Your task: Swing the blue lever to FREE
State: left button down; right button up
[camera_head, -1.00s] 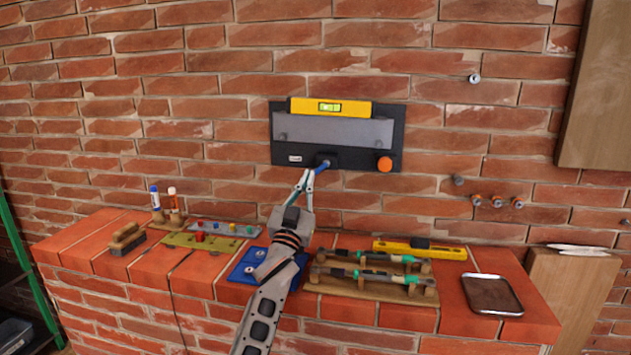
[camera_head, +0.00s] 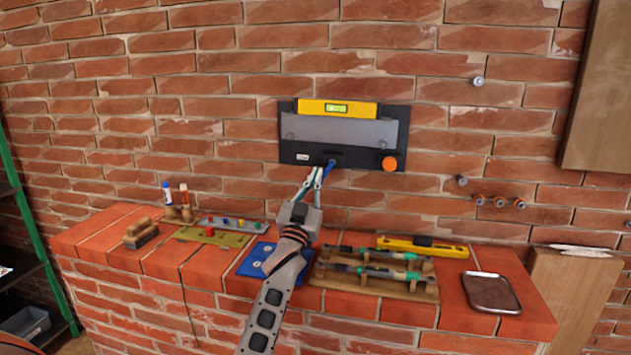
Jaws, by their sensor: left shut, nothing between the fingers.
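The blue lever (camera_head: 329,169) is small and hangs from the lower edge of a dark wall panel (camera_head: 400,125), pointing down and slightly left. My left gripper (camera_head: 319,173) is just below the panel, with its fingertips at the lever's left side. Its fingers are shut with nothing between them. Whether they touch the lever is too small to tell. A small white label (camera_head: 304,157) sits on the panel left of the lever; its writing cannot be read. My right gripper is not in view.
The panel carries a grey plate (camera_head: 350,130), a yellow level (camera_head: 338,108) and an orange knob (camera_head: 389,163). The brick ledge below holds a blue mat (camera_head: 240,268), a tool rack (camera_head: 370,288), another yellow level (camera_head: 440,250) and a tray (camera_head: 490,292). Wall around the panel is mostly clear.

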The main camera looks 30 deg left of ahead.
pick_arm(q)
jog(key=s+d+f, duration=0.2)
jog(key=s+d, duration=0.1)
jog(key=s, duration=0.5)
jog(key=shift+s+d+f, duration=0.15)
jog(key=shift+s+f, duration=0.2)
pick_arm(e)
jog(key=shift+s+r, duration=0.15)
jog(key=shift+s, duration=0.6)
